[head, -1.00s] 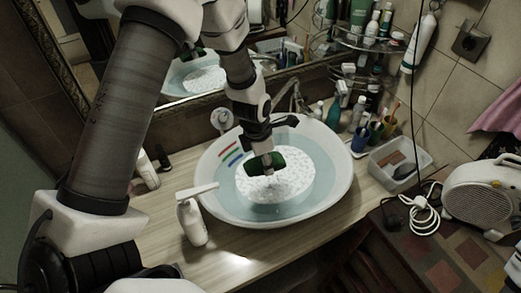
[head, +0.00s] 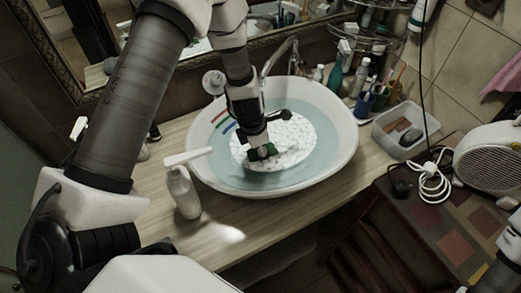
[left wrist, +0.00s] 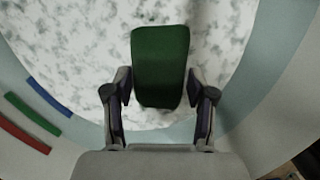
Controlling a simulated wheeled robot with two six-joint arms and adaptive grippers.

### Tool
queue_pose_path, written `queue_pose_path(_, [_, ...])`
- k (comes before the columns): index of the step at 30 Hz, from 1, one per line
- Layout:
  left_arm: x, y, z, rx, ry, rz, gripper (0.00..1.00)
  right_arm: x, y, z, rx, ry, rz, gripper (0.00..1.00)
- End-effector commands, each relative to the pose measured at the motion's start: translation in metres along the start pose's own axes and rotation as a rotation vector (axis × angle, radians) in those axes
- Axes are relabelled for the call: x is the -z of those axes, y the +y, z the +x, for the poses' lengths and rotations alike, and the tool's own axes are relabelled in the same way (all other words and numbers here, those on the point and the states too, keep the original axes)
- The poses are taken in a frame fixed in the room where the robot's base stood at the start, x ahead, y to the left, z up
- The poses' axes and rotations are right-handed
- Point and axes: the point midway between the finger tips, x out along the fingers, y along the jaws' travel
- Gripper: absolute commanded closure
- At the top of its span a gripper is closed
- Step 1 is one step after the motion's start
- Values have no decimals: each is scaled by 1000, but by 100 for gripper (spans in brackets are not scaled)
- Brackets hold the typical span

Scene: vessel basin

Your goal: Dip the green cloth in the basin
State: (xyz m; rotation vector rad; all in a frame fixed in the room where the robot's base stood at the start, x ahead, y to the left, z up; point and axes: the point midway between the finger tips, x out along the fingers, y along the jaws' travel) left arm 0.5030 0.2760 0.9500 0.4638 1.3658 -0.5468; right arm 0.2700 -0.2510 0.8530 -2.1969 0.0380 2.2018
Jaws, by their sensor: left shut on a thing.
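The green cloth (head: 264,153) is a small dark green piece at the tip of my left gripper (head: 258,146), which is shut on it. The basin (head: 347,152) is a white oval bowl on the counter, holding bluish water with a white speckled patch (head: 296,140) in its middle. The cloth is inside the basin's outline, over the front part of this patch. In the left wrist view the cloth (left wrist: 160,65) sticks out between the fingers, in front of the patch (left wrist: 85,70). I cannot tell how deep its lower end sits. My right gripper is not in view.
A white pump bottle (head: 183,190) stands on the counter in front of the basin at left. A tap (head: 280,55) is behind the basin. At right are bottles and cups, a clear tray (head: 405,128) and a white heater (head: 490,157). Bare counter (head: 245,225) lies in front.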

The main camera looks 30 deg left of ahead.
Motion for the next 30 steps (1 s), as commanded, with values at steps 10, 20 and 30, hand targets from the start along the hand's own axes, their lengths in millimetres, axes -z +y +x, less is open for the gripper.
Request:
queue_pose_path(10, [0, 0, 0, 0, 0, 0, 73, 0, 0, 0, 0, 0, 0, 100])
queue_pose_path(20, [-4, 1, 0, -1, 0, 1, 73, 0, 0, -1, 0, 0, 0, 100])
queue_pose_path(30, [-12, 2, 2, 0, 0, 0, 73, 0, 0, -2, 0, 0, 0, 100])
